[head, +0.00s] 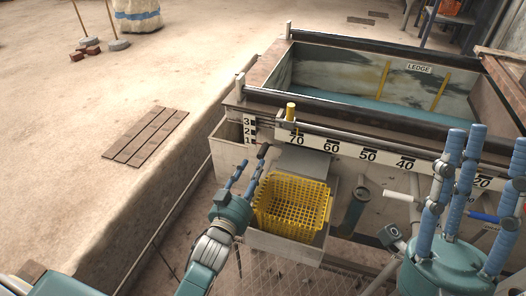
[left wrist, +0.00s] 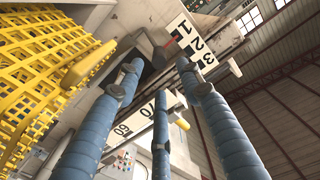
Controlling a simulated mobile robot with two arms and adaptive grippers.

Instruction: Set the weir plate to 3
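The weir scale (head: 249,130), a white strip marked 1, 2 and 3, stands at the tank's left front corner. It also shows in the left wrist view (left wrist: 191,40). A dark knob-like part (head: 263,151) sits just below and right of it; in the left wrist view a dark block (left wrist: 152,50) with a small red mark is beside the 1. I cannot tell the weir plate's exact setting. My left gripper (head: 248,172) is open, its blue fingers spread below the scale near that part; contact is unclear. My right gripper (head: 480,145) is open and empty at the right.
A yellow mesh basket (head: 290,207) stands close right of my left gripper. A horizontal scale (head: 368,156) runs along the tank front, with a yellow knob (head: 290,111) above it. A white handle (head: 400,196) and blue handle (head: 483,217) project at right. Open floor lies left.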

